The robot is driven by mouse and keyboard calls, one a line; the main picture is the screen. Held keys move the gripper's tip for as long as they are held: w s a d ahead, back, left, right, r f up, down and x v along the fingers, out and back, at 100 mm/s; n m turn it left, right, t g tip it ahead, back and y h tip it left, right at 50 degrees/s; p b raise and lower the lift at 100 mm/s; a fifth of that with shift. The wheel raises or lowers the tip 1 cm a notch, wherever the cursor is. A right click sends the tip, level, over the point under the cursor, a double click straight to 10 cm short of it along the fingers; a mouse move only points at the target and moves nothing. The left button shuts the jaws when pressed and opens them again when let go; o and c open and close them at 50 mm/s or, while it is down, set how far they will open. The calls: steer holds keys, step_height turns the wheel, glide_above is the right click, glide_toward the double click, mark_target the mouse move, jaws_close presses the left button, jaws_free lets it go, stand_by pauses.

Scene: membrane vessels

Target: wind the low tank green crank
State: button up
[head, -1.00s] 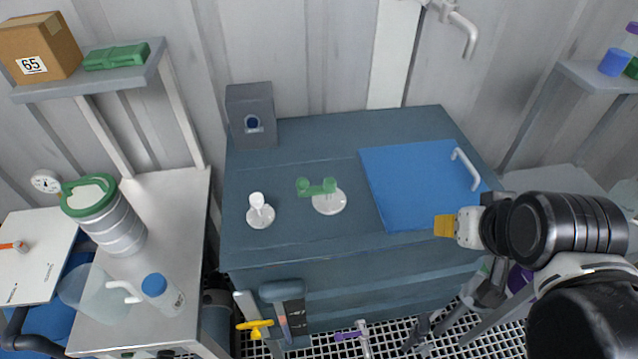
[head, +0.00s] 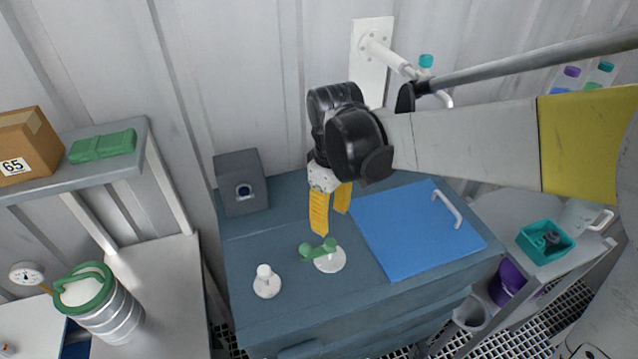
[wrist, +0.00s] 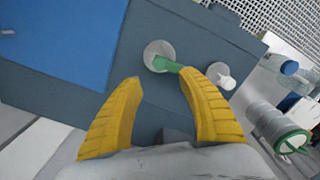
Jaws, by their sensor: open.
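The green crank (head: 318,249) sits on a round white base (head: 331,262) on top of the low dark blue tank (head: 290,300). Its arm points left, with a knob at the end. My gripper (head: 332,222) is open and empty, with yellow fingers pointing down, above and slightly behind the crank. In the wrist view the green crank (wrist: 166,65) shows beyond the fingertips of my gripper (wrist: 163,82). The right finger hides its knob end there. I see no contact between the fingers and the crank.
A white knob (head: 266,282) stands left of the crank. A blue lid (head: 410,230) with a white handle (head: 447,208) lies to the right. A grey box (head: 241,182) stands at the back left. A white wall bracket (head: 372,60) is behind my arm.

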mark_target(330, 242)
step_height(330, 242, down, 10)
steer(key=b, duration=0.2)
steer(key=shift+b, duration=0.35)
jaws_close()
